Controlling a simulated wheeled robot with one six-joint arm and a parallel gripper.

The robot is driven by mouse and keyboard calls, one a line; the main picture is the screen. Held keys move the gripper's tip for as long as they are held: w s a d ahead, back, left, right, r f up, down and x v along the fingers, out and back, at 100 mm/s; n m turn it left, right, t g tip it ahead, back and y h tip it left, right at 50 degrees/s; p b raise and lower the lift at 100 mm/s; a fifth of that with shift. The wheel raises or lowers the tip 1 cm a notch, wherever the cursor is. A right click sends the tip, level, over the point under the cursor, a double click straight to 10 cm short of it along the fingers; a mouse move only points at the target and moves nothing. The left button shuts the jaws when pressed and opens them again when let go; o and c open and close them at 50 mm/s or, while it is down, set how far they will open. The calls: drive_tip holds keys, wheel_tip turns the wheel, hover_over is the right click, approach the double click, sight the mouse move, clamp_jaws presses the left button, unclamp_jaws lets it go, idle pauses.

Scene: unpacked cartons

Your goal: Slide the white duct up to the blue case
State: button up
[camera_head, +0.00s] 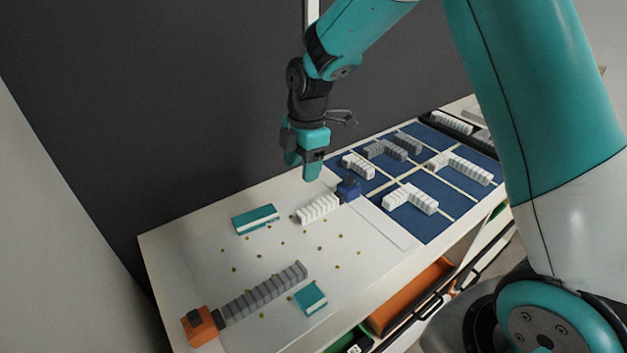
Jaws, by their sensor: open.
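The white duct (318,209) is a short ribbed piece lying on the white board. The blue case (348,190) is a small dark blue block at the duct's upper right end. The two are very close together; I cannot tell whether they touch. My gripper (309,172) is teal with its fingers pointing down, open and empty. It appears above and behind the white duct and left of the blue case. Its height over the board is hard to judge.
A grey duct (264,292) runs to an orange case (201,325) at front left. Teal blocks (255,219) (310,298) and several small brown dots lie on the board. A blue mat (454,203) at right holds white and grey ducts. A dark wall stands behind.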

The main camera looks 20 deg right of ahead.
drive_tip(key=s+a+r+m+y, duration=0.1)
drive_tip(key=s+r+m, duration=0.3)
drive_tip(key=s, duration=0.4)
drive_tip(key=s+a+r+m+b, duration=0.1)
drive_tip(key=s+a+r+m, duration=0.3)
drive_tip(key=s+r, duration=0.3)
drive_tip(key=shift+s+a+m+y, duration=0.2)
drive_tip(key=shift+s+m+y, duration=0.15)
drive_tip(key=shift+s, duration=0.8)
drive_tip(key=s+a+m+y, duration=0.1)
drive_tip(key=s+m, duration=0.3)
drive_tip(key=s, duration=0.5)
drive_tip(key=shift+s+r, duration=0.4)
drive_tip(key=shift+r, duration=0.05)
